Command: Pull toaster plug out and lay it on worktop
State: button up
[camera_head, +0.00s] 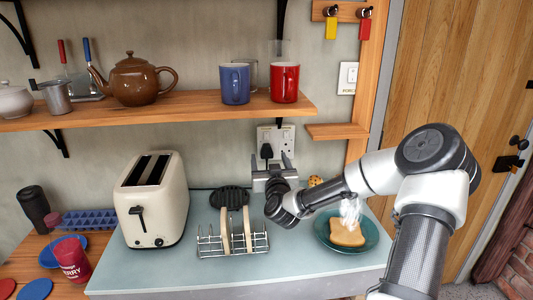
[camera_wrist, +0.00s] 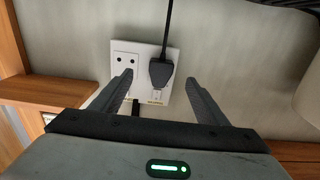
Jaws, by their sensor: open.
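The black toaster plug (camera_head: 266,151) sits in the left outlet of the white wall socket (camera_head: 288,131). In the wrist view, which looks upside down, the plug (camera_wrist: 161,72) has its cord running upward, and the socket plate (camera_wrist: 125,60) lies behind it. My gripper (camera_head: 271,161) is open just below and in front of the socket. In the wrist view its fingers (camera_wrist: 159,82) stand apart with the plug between them; I cannot tell whether either touches it. The cream toaster (camera_head: 168,215) stands on the pale blue worktop (camera_head: 180,270) to the left.
A wire toast rack (camera_head: 232,249) holds toast below my gripper. A dark oval item (camera_head: 230,198) lies behind it. A teal plate (camera_head: 328,245) with bread stands right. The shelf (camera_head: 190,107) above carries a teapot (camera_head: 135,82) and mugs. The worktop's front edge is clear.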

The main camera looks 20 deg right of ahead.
aim_at(267, 153)
jog(key=shift+b+x, duration=0.5)
jog(key=shift+x, duration=1.35)
jog(key=shift+b, duration=0.5)
grip_shut()
jog(key=v, duration=0.6)
dwell(1.1)
